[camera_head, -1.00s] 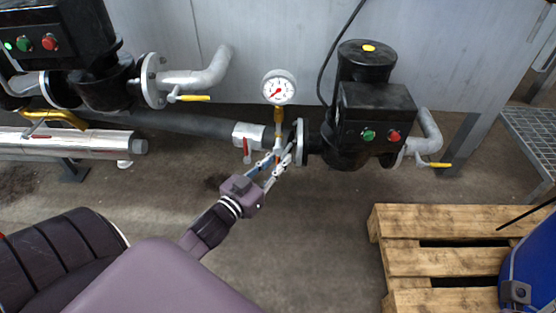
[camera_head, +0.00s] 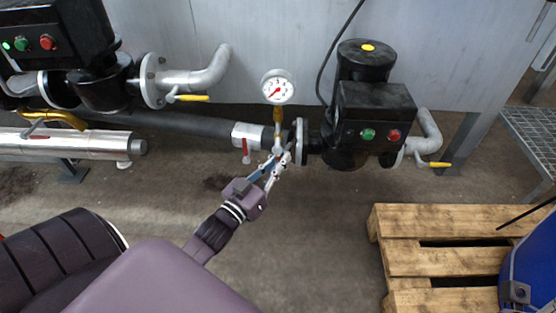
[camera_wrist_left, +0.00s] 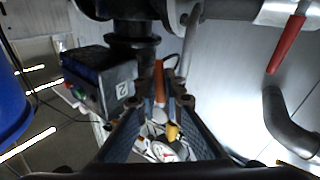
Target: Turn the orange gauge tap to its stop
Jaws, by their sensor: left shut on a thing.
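The pressure gauge (camera_head: 278,87) with a white dial and red needle stands on a brass stem (camera_head: 278,114) above the pipe. My left gripper (camera_head: 282,154) is at the foot of that stem, beside the pump flange. In the left wrist view the orange tap handle (camera_wrist_left: 159,80) shows between the tips of my left gripper (camera_wrist_left: 172,98), which is shut on it. The gauge dial (camera_wrist_left: 164,151) shows beyond the fingers there. In the head view the fingers hide the tap handle, so its turn angle is unclear. My right gripper is not in view.
A red lever (camera_head: 246,151) hangs from the pipe just left of the gripper. The black pump (camera_head: 375,112) with green and red buttons is close on the right. A wooden pallet (camera_head: 420,222) and a blue drum (camera_head: 532,265) stand at lower right.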

